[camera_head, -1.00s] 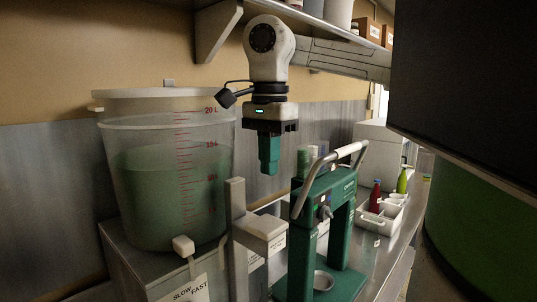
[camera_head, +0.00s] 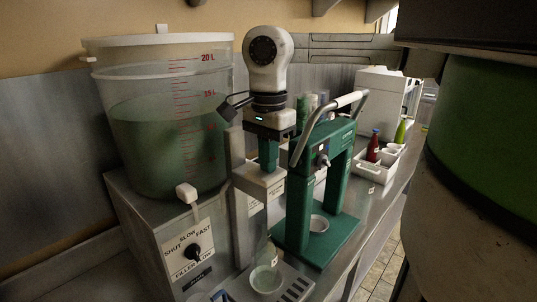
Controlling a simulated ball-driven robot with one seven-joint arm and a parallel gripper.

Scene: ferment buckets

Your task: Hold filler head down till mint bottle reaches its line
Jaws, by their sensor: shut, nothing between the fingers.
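My gripper (camera_head: 270,168) is shut and empty, its green fingers pointing straight down. The fingertips are at the top of the pale grey filler head (camera_head: 262,188), which juts from an upright post. They look to be touching it, but the exact contact is hard to tell. A clear bottle (camera_head: 267,280) with a pale green tint stands below the head near the bottom edge of the view. Its label and fill line are too small to read, and I cannot tell its liquid level.
A large clear bucket (camera_head: 160,130) of green liquid stands on a steel box (camera_head: 150,235) with a SHUT–SLOW–FAST dial (camera_head: 194,252). A green capping press (camera_head: 298,195) with a raised handle stands close right of my gripper. A white tray (camera_head: 375,172) holds red and green bottles.

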